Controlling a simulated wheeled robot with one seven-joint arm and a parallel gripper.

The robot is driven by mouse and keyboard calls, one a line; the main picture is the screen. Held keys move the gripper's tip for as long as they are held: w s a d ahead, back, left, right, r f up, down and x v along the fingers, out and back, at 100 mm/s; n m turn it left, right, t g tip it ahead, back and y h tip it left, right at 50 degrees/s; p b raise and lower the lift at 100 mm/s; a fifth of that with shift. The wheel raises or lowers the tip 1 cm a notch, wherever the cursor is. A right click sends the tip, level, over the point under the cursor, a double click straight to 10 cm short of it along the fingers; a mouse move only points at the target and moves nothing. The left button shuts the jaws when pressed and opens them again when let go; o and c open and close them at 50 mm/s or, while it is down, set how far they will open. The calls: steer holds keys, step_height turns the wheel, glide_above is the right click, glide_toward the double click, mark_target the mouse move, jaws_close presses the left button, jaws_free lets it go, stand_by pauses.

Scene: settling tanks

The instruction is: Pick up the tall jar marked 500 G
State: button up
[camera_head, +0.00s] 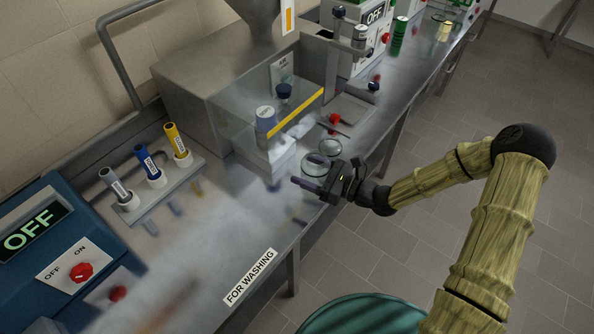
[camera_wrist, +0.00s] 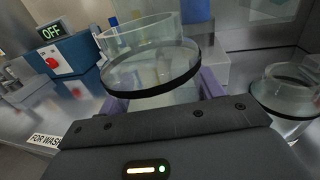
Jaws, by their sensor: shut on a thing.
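A clear glass jar with a black band (camera_wrist: 150,62) stands between the purple fingers of my gripper (camera_wrist: 158,93) in the wrist view. My gripper is shut on it. In the head view my gripper (camera_head: 306,184) is at the bench's front edge, with a round glass rim (camera_head: 314,165) just behind its fingers. A second clear jar with a black band (camera_wrist: 288,92) stands close on the right in the wrist view. No 500 G marking is readable on either jar. I cannot tell whether the held jar is off the bench.
A rack (camera_head: 190,171) holds tubes with grey, blue and yellow caps. A blue box (camera_head: 70,250) reading OFF is at left. A clear guard with a yellow edge (camera_head: 295,113) stands behind my gripper. A FOR WASHING label (camera_head: 251,277) marks the clear bench front.

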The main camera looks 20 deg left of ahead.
steer(key=s+d+b, duration=0.2)
steer(key=s+d, duration=0.1)
steer(key=d, duration=1.1)
steer(key=shift+w+a+r, duration=0.1)
